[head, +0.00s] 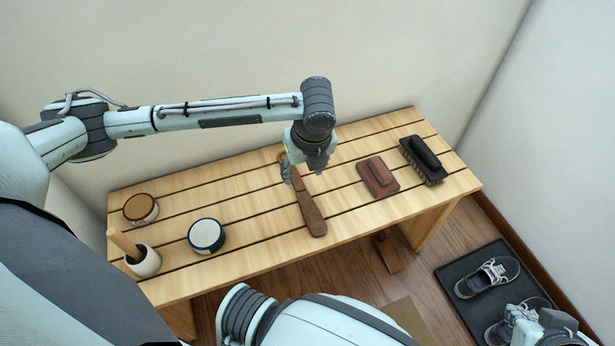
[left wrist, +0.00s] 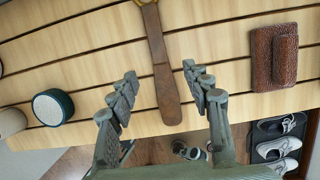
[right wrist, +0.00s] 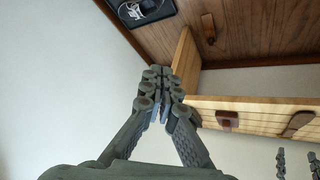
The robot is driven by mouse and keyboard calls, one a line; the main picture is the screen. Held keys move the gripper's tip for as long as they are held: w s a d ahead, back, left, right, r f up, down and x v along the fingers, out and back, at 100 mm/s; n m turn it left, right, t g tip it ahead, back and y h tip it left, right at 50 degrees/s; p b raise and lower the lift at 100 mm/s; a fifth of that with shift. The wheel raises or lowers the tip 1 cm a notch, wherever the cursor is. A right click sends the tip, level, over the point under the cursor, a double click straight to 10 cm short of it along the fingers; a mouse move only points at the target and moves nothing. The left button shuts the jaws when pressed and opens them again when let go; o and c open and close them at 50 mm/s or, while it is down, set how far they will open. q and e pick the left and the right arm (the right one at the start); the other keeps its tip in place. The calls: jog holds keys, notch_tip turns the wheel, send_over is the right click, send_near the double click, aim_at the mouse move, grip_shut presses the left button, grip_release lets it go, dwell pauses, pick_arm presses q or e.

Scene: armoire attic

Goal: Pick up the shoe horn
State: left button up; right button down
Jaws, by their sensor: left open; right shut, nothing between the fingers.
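The shoe horn (head: 312,216) is a long, flat brown wooden piece lying across the slats of the wooden bench. My left gripper (head: 301,171) is open above its far part and partly hides it. In the left wrist view the shoe horn (left wrist: 167,95) runs between the two spread fingers, untouched as far as I can see. It also shows in part at the right edge of the right wrist view (right wrist: 297,123). My right gripper (right wrist: 159,80) is shut and empty, away from the bench; in the head view it is at the lower right (head: 532,318), above the shoe tray.
The bench (head: 270,232) also holds a red-brown block (head: 378,177), a dark brush (head: 423,158), two round tins (head: 206,235) (head: 140,208) and a white cup (head: 144,262) with a wooden handle. A black tray (head: 456,279) with sneakers is on the floor. Walls stand close behind and right.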

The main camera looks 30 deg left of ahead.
aim_at(300, 188)
pick_arm(q)
jog(key=shift+x, duration=1.05)
jog(key=x, duration=0.1)
jog(key=b+x, duration=0.1)
jog(key=x, duration=0.2)
jog(key=shift+s+d+f+b, duration=0.1)
jog(key=shift+s+f+b, duration=0.15)
jog(key=shift+b, duration=0.05)
jog(key=shift+f, duration=0.25)
grip_shut()
pick_arm(e)
jog(key=w+a+r+t+y, duration=0.2)
jog(key=w+a+r+t, duration=0.2)
jog(key=w+a+r, duration=0.1)
jog(key=shift+w+a+r+n, duration=0.2)
jog(key=shift+w+a+n, duration=0.15)
jog(key=shift+a, duration=0.35)
